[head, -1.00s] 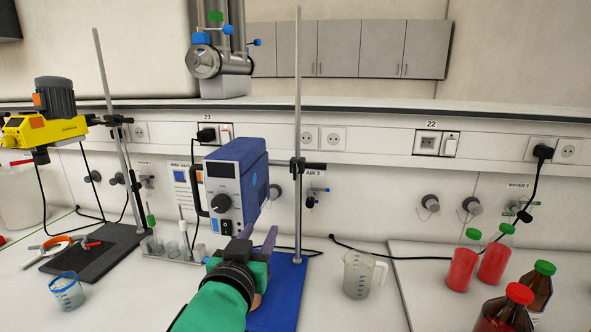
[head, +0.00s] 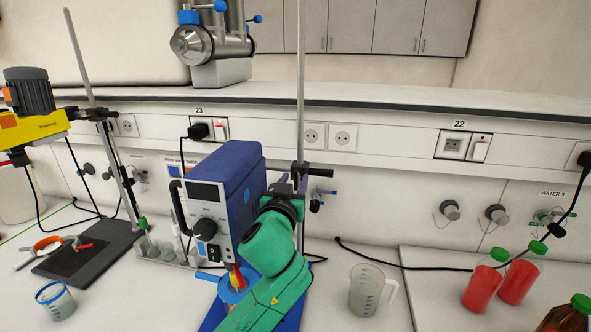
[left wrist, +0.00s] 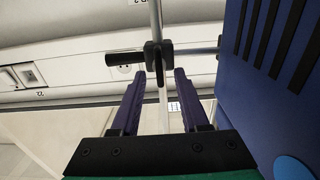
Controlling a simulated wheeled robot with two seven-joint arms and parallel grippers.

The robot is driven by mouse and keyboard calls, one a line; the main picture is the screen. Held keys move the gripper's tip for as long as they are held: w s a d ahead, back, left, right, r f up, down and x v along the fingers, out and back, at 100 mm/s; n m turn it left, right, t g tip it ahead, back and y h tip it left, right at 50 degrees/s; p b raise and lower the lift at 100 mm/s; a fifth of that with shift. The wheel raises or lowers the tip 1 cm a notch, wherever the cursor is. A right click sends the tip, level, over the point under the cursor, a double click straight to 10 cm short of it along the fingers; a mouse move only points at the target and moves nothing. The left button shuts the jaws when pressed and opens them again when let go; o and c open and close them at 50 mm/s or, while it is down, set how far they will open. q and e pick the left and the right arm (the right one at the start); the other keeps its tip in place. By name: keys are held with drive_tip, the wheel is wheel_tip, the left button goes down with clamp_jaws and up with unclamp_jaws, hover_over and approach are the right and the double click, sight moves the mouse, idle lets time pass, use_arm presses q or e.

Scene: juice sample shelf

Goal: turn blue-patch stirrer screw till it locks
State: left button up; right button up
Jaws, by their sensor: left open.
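The blue stirrer (head: 228,185) hangs at a metal rod (head: 300,80) and has a light-blue round patch on its side, which also shows in the left wrist view (left wrist: 291,168). A clamp with a black-handled screw (head: 318,171) sits on the rod. In the left wrist view the black screw handle (left wrist: 123,59) sticks out to the left of the clamp. My left gripper (head: 291,184) is open, its purple fingers pointing at the clamp from in front. In the wrist view the clamp appears just beyond the fingertips, and nothing is between them. My right gripper is out of view.
A yellow stirrer (head: 32,118) on another rod stands left. A blue-rimmed beaker (head: 56,302), a clear jug (head: 367,290) and red bottles (head: 483,286) stand on the bench. My left arm partly covers the stand's blue base. The wall carries sockets and taps.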

use_arm(q)
drive_tip(key=shift+w+d+r, duration=0.1)
drive_tip(key=shift+w+r, duration=0.05)
drive_tip(key=shift+w, duration=0.4)
drive_tip(key=shift+s, duration=0.2)
drive_tip(key=shift+c, duration=0.6)
drive_tip(key=shift+w, duration=0.15)
clamp_jaws()
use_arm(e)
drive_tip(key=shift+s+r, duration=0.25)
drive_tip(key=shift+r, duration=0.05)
use_arm(q)
drive_tip(key=shift+f, duration=0.2)
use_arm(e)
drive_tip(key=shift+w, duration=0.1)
